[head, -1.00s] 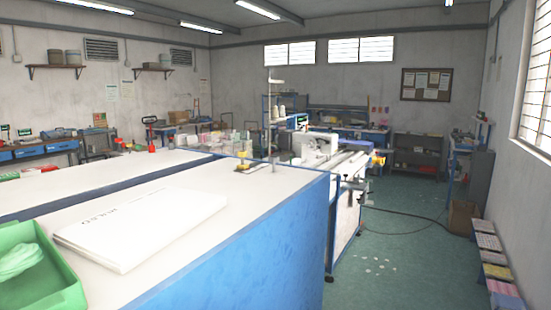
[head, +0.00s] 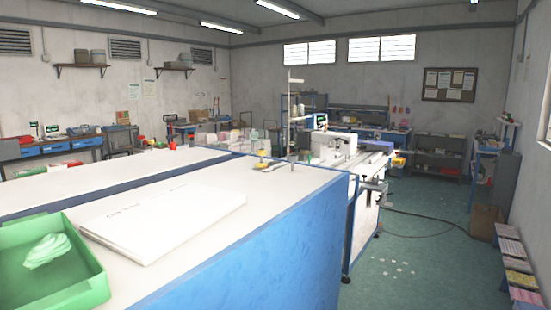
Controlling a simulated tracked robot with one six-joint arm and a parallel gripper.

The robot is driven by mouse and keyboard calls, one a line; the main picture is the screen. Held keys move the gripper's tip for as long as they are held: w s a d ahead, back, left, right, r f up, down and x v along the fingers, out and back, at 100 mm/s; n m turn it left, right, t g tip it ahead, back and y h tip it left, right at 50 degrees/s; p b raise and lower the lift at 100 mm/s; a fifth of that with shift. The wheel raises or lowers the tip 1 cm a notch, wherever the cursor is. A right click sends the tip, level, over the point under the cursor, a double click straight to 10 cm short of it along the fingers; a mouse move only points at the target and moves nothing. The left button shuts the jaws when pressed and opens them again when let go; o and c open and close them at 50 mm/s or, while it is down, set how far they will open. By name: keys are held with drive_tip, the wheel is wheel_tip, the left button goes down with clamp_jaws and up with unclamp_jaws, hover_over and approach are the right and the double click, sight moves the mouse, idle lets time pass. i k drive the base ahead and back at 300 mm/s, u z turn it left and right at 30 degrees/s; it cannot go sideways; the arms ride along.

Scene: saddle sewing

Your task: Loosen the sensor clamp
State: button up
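A white sewing machine (head: 335,147) stands on a workbench in the middle distance of the head view. Small yellow and orange parts (head: 398,160) show at the right end of its bed, too small to identify. I cannot make out the sensor clamp at this distance. My gripper is not in view.
A white-topped blue table (head: 290,200) fills the near left. A green tray (head: 95,285) with a pale green bundle (head: 48,250) and a white flat box (head: 165,220) lie on it. The green floor (head: 420,260) to the right is open, with a dark cable (head: 430,216) and scraps. Stacked boxes (head: 515,255) line the right side.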

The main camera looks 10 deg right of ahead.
sight(292, 158)
drive_tip(key=u, duration=4.35)
drive_tip(key=k, duration=1.1)
drive_tip(key=u, duration=0.05)
